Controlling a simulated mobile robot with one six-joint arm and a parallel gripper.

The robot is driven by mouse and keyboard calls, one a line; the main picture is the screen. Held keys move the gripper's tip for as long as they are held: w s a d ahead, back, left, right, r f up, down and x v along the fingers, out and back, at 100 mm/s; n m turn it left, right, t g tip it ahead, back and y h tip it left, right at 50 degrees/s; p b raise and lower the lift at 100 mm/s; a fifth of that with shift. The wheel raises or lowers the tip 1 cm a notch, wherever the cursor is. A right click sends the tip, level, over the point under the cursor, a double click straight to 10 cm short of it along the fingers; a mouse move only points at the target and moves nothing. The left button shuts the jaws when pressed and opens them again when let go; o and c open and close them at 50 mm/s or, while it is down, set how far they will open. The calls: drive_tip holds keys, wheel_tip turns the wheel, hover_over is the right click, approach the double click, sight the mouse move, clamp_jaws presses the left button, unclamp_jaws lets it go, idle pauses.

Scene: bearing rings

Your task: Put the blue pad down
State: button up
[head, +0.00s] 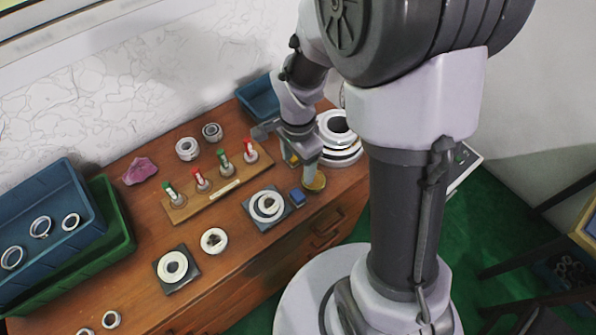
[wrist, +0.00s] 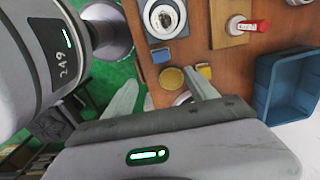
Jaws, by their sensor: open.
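The small blue pad (head: 297,197) lies on the wooden table near its front edge, beside a dark square plate with rings. It also shows in the wrist view (wrist: 160,56), just beyond my fingertips. My gripper (wrist: 160,79) is open, with its two pale fingers apart and nothing held between them. In the head view my gripper (head: 306,160) is above the right part of the table, partly hidden by its own wrist. A round gold disc (wrist: 172,78) and a small yellow pad (wrist: 203,71) lie near the blue pad.
A wooden rack (head: 225,188) with red and green topped posts stands behind. Stacked white rings (head: 340,150) and a blue bin (head: 258,98) are at the right back. Ringed dark plates and loose rings lie left. Blue and green bins (head: 122,235) stand far left.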

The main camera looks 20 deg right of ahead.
drive_tip(key=s+a+r+n+t+y, duration=0.1)
drive_tip(key=s+r+n, duration=0.4)
drive_tip(key=r, duration=0.5)
drive_tip(key=s+a+r+n+t+y, duration=0.1)
drive_tip(key=s+a+r+n+t, duration=0.2)
drive_tip(key=s+r, duration=0.4)
wheel_tip(320, 180, up, 4)
drive_tip(key=shift+s+f+n+t, duration=0.1)
drive_tip(key=shift+s+n+t, duration=0.3)
drive_tip(key=shift+n+t, duration=0.55)
drive_tip(key=shift+f+b, duration=2.75)
drive_tip(key=shift+b, duration=0.05)
